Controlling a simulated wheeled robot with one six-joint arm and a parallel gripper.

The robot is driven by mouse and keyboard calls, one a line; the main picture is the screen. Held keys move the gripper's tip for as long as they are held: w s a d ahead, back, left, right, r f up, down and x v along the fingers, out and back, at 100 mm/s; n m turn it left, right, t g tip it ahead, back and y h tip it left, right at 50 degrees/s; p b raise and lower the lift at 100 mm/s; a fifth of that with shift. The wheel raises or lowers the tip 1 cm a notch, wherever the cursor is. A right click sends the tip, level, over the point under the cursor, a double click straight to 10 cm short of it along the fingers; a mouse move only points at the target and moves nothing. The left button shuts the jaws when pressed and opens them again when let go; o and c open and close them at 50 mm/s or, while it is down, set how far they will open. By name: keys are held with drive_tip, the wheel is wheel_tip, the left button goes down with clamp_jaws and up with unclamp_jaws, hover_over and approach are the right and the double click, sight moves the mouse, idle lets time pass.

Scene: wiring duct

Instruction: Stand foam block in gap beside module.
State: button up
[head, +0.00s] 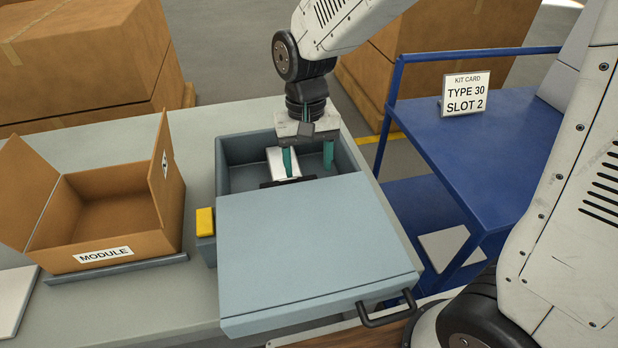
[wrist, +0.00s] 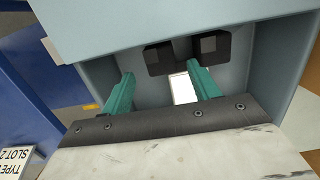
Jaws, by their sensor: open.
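My gripper (head: 307,157) points down into the uncovered part of a blue-grey bin (head: 237,150). Its two teal fingers are apart, with nothing gripped between them; they also show in the wrist view (wrist: 162,86). A white block (head: 282,165) lies in the bin by the left finger in the head view. In the wrist view the white block (wrist: 182,88) shows beside the right finger, partly hidden by it. Dark blocks (wrist: 160,58) with recessed faces sit near the cover's edge. I cannot tell which piece is the foam block. The open carton labelled MODULE (head: 103,254) looks empty.
A flat cover (head: 315,245) with a black handle (head: 387,309) hides the bin's near part. A yellow block (head: 205,221) is on its left side. A blue cart (head: 470,130) at right carries a card reading TYPE 30 SLOT 2 (head: 465,93). Large cartons stand behind.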

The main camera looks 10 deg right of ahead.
sight(307, 177)
wheel_tip(307, 177, up, 6)
drive_tip(key=s+d+r+t, duration=0.1)
drive_tip(key=s+d+r, duration=0.2)
drive_tip(key=s+d, duration=0.4)
drive_tip(key=s+d+r+t, duration=0.1)
drive_tip(key=s+d+r, duration=0.2)
drive_tip(key=s+d, duration=0.5)
drive_tip(key=shift+s+d+r+t, duration=0.15)
drive_tip(key=shift+s+t, duration=0.25)
drive_tip(key=shift+s, duration=1.35)
